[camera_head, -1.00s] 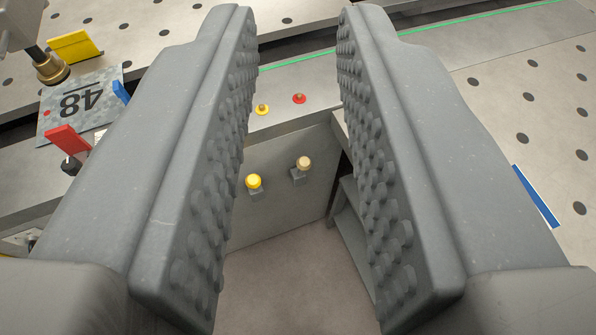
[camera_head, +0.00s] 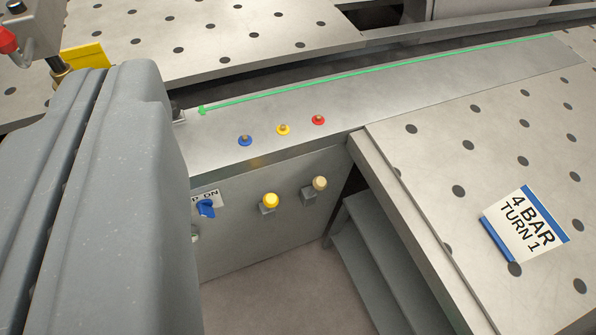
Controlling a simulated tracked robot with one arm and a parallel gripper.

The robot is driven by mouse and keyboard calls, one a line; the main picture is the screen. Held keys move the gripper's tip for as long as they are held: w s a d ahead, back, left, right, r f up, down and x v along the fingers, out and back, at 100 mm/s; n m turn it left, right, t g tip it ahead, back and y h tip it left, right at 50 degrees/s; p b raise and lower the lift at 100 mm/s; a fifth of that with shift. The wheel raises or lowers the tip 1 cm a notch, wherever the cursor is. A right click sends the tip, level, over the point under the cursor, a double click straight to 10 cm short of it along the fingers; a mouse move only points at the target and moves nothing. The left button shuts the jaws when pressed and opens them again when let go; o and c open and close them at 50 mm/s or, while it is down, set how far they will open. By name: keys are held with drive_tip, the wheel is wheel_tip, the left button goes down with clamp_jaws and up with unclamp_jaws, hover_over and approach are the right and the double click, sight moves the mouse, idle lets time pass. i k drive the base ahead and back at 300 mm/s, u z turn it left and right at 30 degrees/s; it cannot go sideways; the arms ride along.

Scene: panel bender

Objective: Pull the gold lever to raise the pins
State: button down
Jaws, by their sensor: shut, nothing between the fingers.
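Two short knobbed levers stick out of the front panel in the middle of the view: one with a bright yellow-gold knob (camera_head: 270,201), one with a paler tan-gold knob (camera_head: 320,183). I cannot tell for sure which is the gold lever. Above them, small brass pins stand in a blue ring (camera_head: 245,140), a yellow ring (camera_head: 283,129) and a red ring (camera_head: 318,119) on the metal strip. My gripper (camera_head: 108,85) fills the left of the view, its fingers shut together and empty. It is left of both levers in the picture and hides part of the panel.
A blue switch (camera_head: 206,208) with a partly hidden label is left of the levers. A perforated table (camera_head: 440,170) at right carries a "4 BAR TURN 1" card (camera_head: 525,223). A green line (camera_head: 380,73) runs along the strip. The space below the panel is open.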

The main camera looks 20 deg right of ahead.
sight(319, 184)
drive_tip(key=z, duration=0.05)
drive_tip(key=k, duration=0.85)
drive_tip(key=z, duration=0.4)
drive_tip(key=i, duration=1)
drive_tip(key=u, duration=0.05)
